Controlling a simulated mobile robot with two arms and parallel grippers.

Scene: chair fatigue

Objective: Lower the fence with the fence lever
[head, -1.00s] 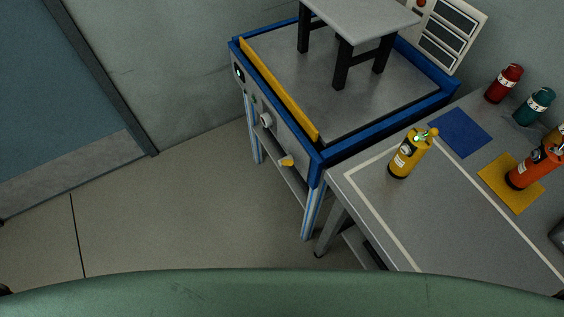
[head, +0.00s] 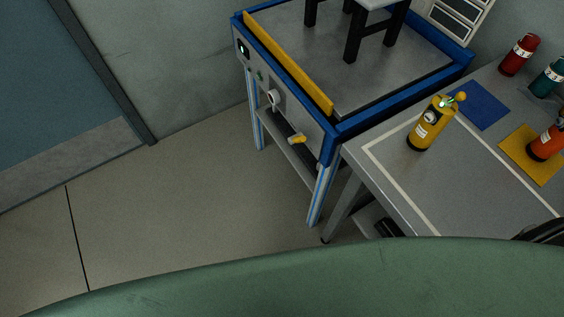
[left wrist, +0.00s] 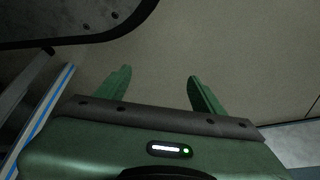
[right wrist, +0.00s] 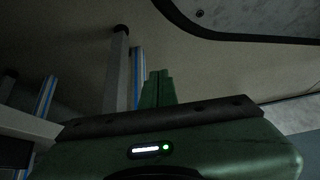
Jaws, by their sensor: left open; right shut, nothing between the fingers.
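The fence (head: 288,62) is a long yellow bar standing along the near left edge of the blue-framed test bench (head: 405,100). A short yellow-handled lever (head: 296,139), apparently the fence lever, sticks out of the bench's grey front panel, low and near its right end. A pale round knob (head: 273,97) sits further left on that panel. In the left wrist view my left gripper (left wrist: 160,76) is open and empty above the floor. In the right wrist view my right gripper (right wrist: 158,74) is shut and empty, with bench or table legs beyond it. Neither gripper shows in the head view.
A black-legged stool or chair (head: 355,40) stands on the bench. A grey side table (head: 460,185) adjoins it on the right, holding a yellow bottle (head: 426,128), an orange bottle (head: 548,143), and red and teal bottles behind. The floor (head: 180,200) left of the bench is clear.

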